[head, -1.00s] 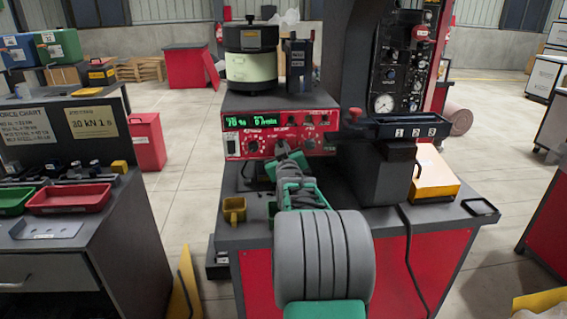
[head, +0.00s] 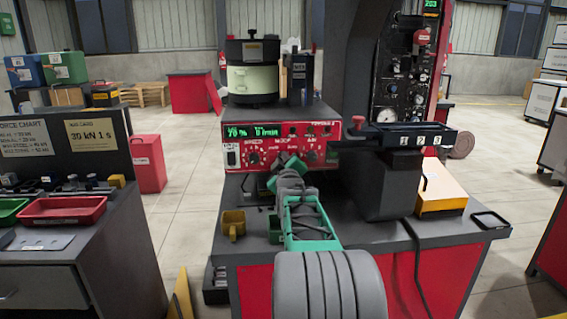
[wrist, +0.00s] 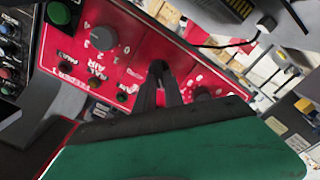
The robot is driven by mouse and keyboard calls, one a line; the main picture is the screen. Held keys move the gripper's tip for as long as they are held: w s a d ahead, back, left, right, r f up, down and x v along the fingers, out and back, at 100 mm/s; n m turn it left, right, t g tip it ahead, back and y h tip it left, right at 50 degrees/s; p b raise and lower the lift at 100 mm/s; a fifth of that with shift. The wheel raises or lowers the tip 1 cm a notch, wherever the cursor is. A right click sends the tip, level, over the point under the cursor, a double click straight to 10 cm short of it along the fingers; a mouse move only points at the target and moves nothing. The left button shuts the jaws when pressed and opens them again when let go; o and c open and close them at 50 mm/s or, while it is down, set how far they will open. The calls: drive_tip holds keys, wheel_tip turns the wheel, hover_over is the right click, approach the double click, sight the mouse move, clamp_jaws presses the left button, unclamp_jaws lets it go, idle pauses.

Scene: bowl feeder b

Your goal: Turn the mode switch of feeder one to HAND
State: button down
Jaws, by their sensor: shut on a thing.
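The red control panel (head: 262,146) with a green lit display (head: 253,131) faces me below the bowl feeder (head: 252,80). My gripper (head: 287,163) reaches the middle of the panel, at the spot below a small label. In the wrist view the two dark fingers (wrist: 160,72) meet against the red panel face (wrist: 130,62). They are shut on what appears to be the mode switch, which the fingertips hide. Its pointer direction cannot be read. A grey dial (wrist: 103,38) and another knob (wrist: 203,93) sit on either side, apart from the fingers.
A yellow cup (head: 233,224) stands on the dark bench at the left of my arm. A black column with a gauge (head: 387,116) and a numbered shelf (head: 410,139) stands right of the panel. A yellow-and-white box (head: 440,190) lies on the bench at the right.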

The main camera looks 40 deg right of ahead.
drive_tip(key=shift+f, duration=0.1)
drive_tip(key=c, duration=1.4)
unclamp_jaws()
drive_tip(key=shift+c, duration=0.2)
drive_tip(key=v, duration=0.8)
